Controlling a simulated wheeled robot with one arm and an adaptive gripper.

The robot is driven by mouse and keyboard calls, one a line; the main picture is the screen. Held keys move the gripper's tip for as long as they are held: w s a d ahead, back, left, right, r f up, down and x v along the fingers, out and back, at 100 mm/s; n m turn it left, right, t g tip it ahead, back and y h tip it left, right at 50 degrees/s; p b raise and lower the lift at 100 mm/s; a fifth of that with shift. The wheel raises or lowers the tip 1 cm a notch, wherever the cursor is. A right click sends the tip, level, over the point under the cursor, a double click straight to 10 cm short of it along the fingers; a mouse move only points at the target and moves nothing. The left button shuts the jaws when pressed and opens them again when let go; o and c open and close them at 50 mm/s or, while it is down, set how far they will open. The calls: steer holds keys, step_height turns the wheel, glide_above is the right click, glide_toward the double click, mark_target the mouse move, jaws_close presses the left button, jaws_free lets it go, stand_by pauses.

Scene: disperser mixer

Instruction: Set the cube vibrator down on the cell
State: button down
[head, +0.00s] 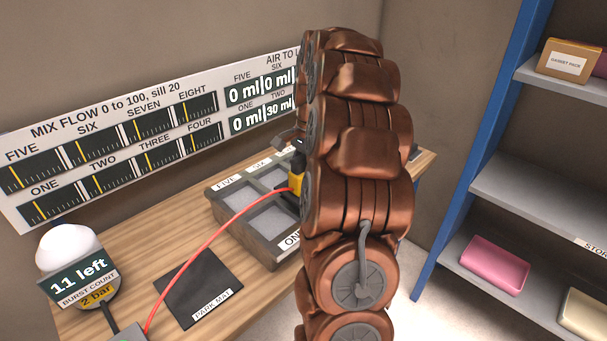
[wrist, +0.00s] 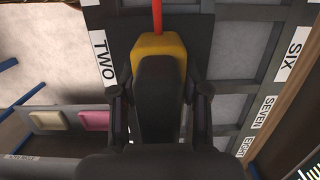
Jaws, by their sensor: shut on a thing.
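The cube vibrator (head: 297,172) is yellow and black with a red hose. My gripper (wrist: 160,100) is shut on it, one dark finger on each side in the wrist view. The vibrator's body (wrist: 160,55) fills the middle of that view and hides what lies under it. The grey divided box of cells (head: 248,243) stands on the wooden bench. Labels FIVE, SIX and ONE show on it in the head view, and TWO, SIX, SEVEN and EIGHT in the wrist view. The vibrator is over or at this box; I cannot tell whether it touches. My copper arm hides the box's right part.
A burst count display (head: 78,283) reads 11 left, 2 bar. The red hose (head: 205,243) runs across the bench to the lower left. A wall panel (head: 120,150) shows gauges. A blue-framed shelf (head: 540,205) stands right.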

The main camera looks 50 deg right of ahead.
steer(key=shift+f+b, duration=0.65)
steer(key=shift+f, duration=0.4)
stand_by(0.9)
steer(key=shift+c, duration=2.4)
jaws_free()
steer(key=shift+d+r, duration=0.3)
steer(key=shift+r, duration=1.65)
steer(key=shift+d+r, duration=0.3)
steer(key=shift+r, duration=1.7)
steer(key=shift+d+r, duration=0.3)
steer(key=shift+r, duration=1.65)
